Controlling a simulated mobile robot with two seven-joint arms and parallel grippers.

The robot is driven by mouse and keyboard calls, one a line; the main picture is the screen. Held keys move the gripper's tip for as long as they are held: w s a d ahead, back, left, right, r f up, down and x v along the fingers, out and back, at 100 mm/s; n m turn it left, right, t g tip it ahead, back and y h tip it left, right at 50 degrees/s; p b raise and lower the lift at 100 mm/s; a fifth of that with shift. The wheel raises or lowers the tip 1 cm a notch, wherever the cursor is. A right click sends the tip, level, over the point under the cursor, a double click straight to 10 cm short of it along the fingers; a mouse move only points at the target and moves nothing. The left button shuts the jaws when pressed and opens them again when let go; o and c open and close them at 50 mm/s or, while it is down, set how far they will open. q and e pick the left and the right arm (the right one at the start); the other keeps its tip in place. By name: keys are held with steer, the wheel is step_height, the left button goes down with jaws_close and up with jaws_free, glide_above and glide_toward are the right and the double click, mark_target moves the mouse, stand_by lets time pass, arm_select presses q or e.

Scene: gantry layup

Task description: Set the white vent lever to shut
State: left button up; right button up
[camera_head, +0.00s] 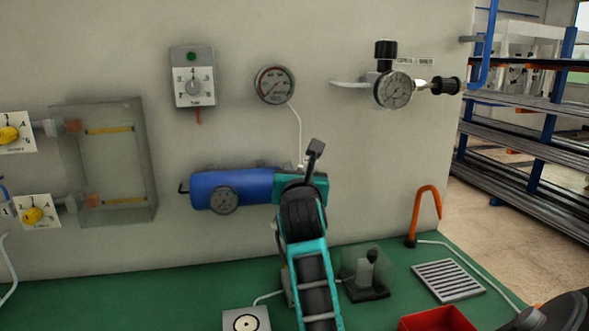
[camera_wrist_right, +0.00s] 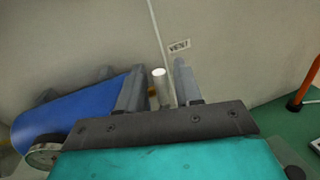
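The white vent lever (camera_wrist_right: 160,88) shows in the right wrist view as a short pale post with a bright round end. A small label that seems to read VENT (camera_wrist_right: 179,46) is on the wall just above it. My right gripper (camera_wrist_right: 159,82) is open, with one finger on each side of the post. I cannot tell whether either finger touches it. In the head view my right gripper (camera_head: 315,150) is in front of the wall at the right end of the blue cylinder (camera_head: 240,188), and the lever is hidden there. My left gripper is not in view.
A round gauge (camera_head: 274,85) with a white hose hangs above. A regulator with a gauge (camera_head: 393,90) is at upper right. An orange hook (camera_head: 427,205), a slotted plate (camera_head: 449,281) and a red tray (camera_head: 437,320) are on the green bench (camera_head: 150,305).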

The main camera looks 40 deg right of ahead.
steer(key=shift+s, duration=0.1)
jaws_close()
steer(key=shift+r, duration=0.1)
steer(key=shift+a+n+p, duration=0.25)
steer(key=shift+n+p, duration=0.15)
steer(key=shift+n, duration=0.3)
jaws_free()
steer(key=shift+w, duration=0.2)
steer(key=shift+a, duration=0.1)
